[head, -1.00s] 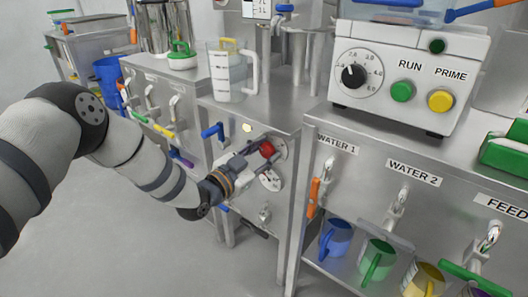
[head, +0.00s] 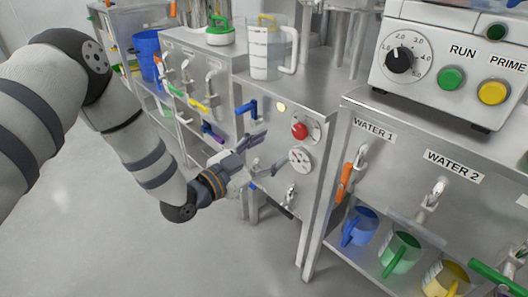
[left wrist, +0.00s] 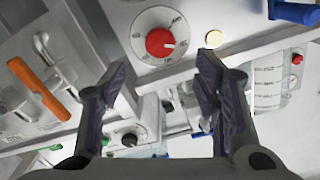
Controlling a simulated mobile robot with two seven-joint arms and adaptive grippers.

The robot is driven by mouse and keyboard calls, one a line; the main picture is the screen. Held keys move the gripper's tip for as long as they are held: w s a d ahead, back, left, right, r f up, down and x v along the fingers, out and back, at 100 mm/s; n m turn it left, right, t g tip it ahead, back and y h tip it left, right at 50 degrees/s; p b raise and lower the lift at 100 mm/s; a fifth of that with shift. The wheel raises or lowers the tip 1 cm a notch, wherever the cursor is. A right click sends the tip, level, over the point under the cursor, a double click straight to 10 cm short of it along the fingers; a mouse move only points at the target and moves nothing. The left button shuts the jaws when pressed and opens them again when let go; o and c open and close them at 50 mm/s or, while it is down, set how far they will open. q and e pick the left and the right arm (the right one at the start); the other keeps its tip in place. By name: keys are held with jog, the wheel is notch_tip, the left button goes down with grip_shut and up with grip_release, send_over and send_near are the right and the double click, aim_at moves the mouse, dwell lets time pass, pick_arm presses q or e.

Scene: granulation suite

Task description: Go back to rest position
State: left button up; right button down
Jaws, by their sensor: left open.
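My left gripper (head: 252,150) is open and empty in the head view, in front of the steel cabinet panel and apart from it. In the left wrist view its two dark fingers (left wrist: 168,95) stand wide apart with nothing between them. The red knob (head: 299,130) on its round dial is to the right of the fingertips. The knob also shows in the left wrist view (left wrist: 160,43), beyond the fingers. A second dial (head: 300,159) sits below it. My right gripper is in neither view.
A measuring jug (head: 267,50) stands on the cabinet top. The pump unit (head: 447,66) with green and yellow buttons is at the right. Blue (head: 361,227), green (head: 400,253) and yellow (head: 440,279) jugs stand on the lower shelf. The floor (head: 130,250) at lower left is clear.

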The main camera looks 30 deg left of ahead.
pick_arm(q)
jog(key=shift+v, duration=1.05)
